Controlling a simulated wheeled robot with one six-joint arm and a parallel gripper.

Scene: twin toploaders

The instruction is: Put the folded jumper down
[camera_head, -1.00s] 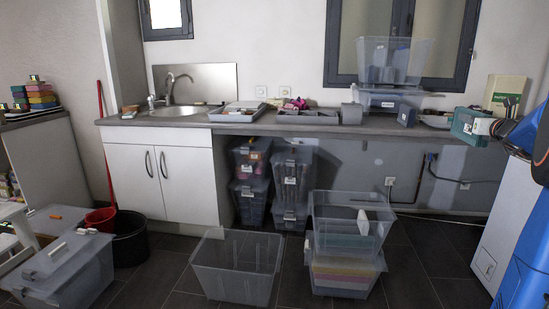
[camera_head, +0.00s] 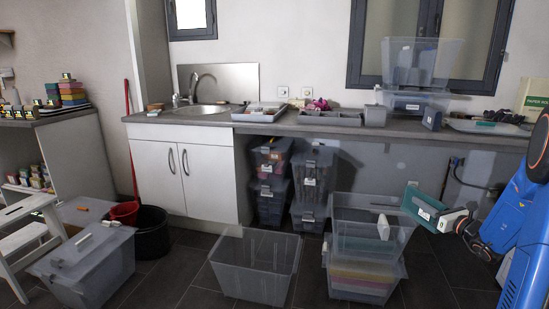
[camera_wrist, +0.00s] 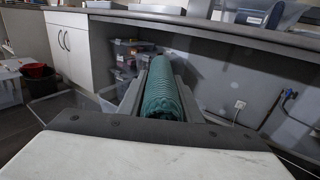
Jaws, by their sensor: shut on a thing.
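The folded jumper (camera_head: 424,204) is a teal bundle in the head view, right of the stacked clear crates and below the worktop's front edge. In the wrist view it is a ribbed teal roll (camera_wrist: 161,88) between two grey fingers. My gripper (camera_head: 440,214) is shut on it and holds it up in the air. It also shows from behind in the wrist view (camera_wrist: 160,92). The jumper's underside and far end are hidden. I cannot tell its exact distance from the crates.
An open clear crate (camera_head: 247,285) stands on the floor, apparently empty. Beside it, a clear crate (camera_head: 345,212) sits on another with pastel contents. The worktop (camera_head: 215,120) holds trays and boxes. Lidded boxes (camera_head: 85,265) stand left. Dark floor (camera_head: 430,290) shows at lower right.

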